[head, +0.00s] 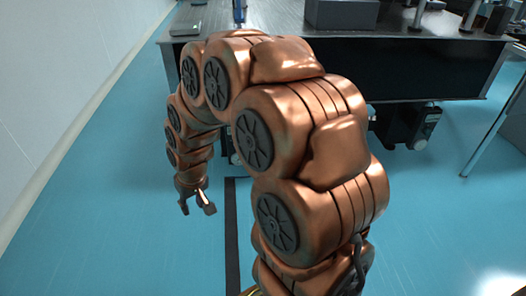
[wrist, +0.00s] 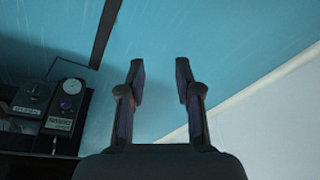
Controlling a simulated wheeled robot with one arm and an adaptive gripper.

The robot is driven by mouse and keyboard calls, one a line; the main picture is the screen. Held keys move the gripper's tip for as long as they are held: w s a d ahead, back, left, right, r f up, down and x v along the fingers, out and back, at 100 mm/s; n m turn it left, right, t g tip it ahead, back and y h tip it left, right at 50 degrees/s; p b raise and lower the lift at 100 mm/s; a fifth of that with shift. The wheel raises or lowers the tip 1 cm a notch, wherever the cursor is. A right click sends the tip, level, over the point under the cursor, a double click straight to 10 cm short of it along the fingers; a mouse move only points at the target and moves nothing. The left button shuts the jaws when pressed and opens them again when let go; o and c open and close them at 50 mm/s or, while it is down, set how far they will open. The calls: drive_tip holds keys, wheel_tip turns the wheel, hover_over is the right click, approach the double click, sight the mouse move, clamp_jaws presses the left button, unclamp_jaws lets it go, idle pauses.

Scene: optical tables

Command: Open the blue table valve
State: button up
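My gripper (head: 197,205) hangs low over the blue floor, left of my copper arm in the head view. In the wrist view my gripper (wrist: 160,72) has its two dark fingers apart, with nothing between them. A small blue upright part (head: 239,12) stands at the near edge of the optical table (head: 285,18), cut off by the top of the head view. I cannot tell whether it is the blue table valve.
A grey box (head: 341,13) and dark posts stand on the table. Dark equipment (head: 410,125) sits under it. A metal leg (head: 490,135) stands at the right. A white wall (head: 60,80) runs along the left. The blue floor around my gripper is clear, with a black strip (head: 232,235).

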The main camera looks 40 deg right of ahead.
drive_tip(key=w+d+f+m+t+h, duration=0.1)
drive_tip(key=w+d+f+t, duration=0.1)
drive_tip(key=w+d+f, duration=0.35)
drive_tip(key=w+d+f+m+t+h, duration=0.1)
drive_tip(key=w+d+f+t, duration=0.2)
drive_tip(key=w+d, duration=0.55)
drive_tip(key=w+d+f+m+t+h, duration=0.15)
drive_tip(key=w+d+f, duration=0.3)
drive_tip(key=w, duration=0.55)
drive_tip(key=d+f+m+t+h, duration=0.2)
drive_tip(key=d+f+t+h, duration=0.3)
drive_tip(key=d, duration=0.9)
drive_tip(key=s+d+f+m+h, duration=0.1)
drive_tip(key=s+d+f, duration=0.2)
drive_tip(key=s+d, duration=0.15)
drive_tip(key=s+d+f+h, duration=0.2)
drive_tip(key=s+d+f, duration=0.1)
drive_tip(key=d, duration=0.3)
drive_tip(key=b+x, duration=0.4)
drive_tip(key=x, duration=0.4)
drive_tip(key=shift+r, duration=0.15)
drive_tip(key=shift+d+t, duration=0.1)
drive_tip(key=shift+t, duration=0.15)
clamp_jaws()
